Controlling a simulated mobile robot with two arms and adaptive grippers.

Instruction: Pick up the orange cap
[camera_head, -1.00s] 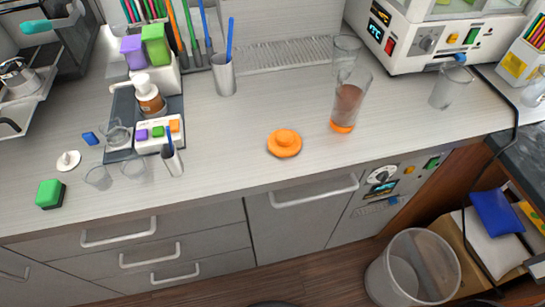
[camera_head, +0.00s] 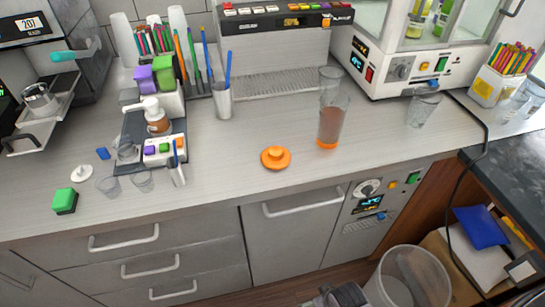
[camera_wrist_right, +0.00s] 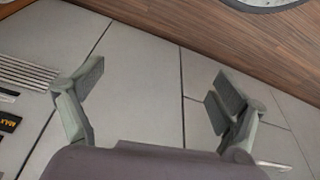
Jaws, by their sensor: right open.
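The orange cap (camera_head: 276,158), a round disc with a raised knob, lies flat on the light countertop near its front edge in the head view. A tall clear shaker (camera_head: 331,117) with brown liquid and an orange base stands to the right of it. My right gripper (camera_head: 335,296) shows at the bottom edge of the head view, low in front of the cabinets and well away from the cap. In the right wrist view the right gripper (camera_wrist_right: 158,88) has its fingers spread with nothing between them. The cap is not in that view. My left gripper is not in view.
The counter (camera_head: 235,185) around the cap is mostly clear. A glass (camera_head: 423,108) stands to the right, and small clear cups (camera_head: 142,181) and a green block (camera_head: 65,200) to the left. A clear bin (camera_head: 411,280) stands on the floor.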

